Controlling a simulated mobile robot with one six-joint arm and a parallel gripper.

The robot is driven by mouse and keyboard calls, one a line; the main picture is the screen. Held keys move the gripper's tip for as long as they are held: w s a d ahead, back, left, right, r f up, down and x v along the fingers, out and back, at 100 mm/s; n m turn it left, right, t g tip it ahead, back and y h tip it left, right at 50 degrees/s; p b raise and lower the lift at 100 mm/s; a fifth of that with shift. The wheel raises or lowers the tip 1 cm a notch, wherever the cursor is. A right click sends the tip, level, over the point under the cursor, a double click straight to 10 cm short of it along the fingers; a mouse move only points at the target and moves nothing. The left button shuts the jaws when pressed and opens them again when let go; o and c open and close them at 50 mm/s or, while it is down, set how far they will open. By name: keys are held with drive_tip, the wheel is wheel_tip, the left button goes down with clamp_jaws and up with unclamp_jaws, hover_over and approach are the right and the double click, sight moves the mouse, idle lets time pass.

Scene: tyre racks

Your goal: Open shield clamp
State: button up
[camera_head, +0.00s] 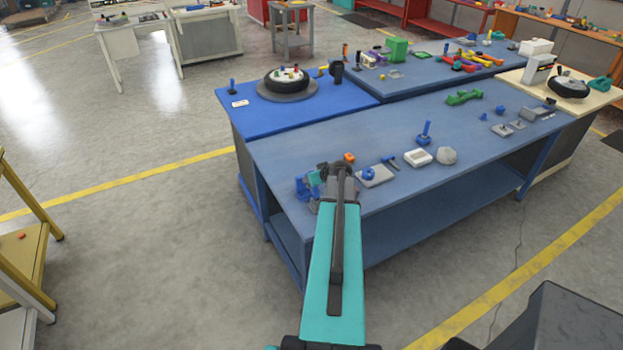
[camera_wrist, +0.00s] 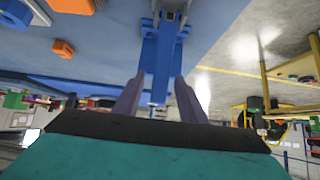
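A blue clamp-like fixture (camera_head: 302,188), which I take for the shield clamp, stands at the near left corner of the blue workbench. In the wrist view, its long blue part (camera_wrist: 160,55) reaches down between the two fingers. My gripper (camera_wrist: 160,78) is open, with one finger on each side of this part. A narrow gap shows on each side, so the fingers do not appear to press on it. In the head view my arm covers much of the gripper and some of the fixture, and the clamp's hinge and jaw are not clear.
The orange block also shows in the wrist view (camera_wrist: 63,48). A wheel (camera_head: 287,80) lies on the table behind.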

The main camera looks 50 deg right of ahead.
drive_tip(key=b+v, duration=0.3)
drive_tip(key=v, duration=0.9)
drive_tip(key=shift+s+a+r, duration=0.2)
drive_tip(key=shift+r, duration=0.1)
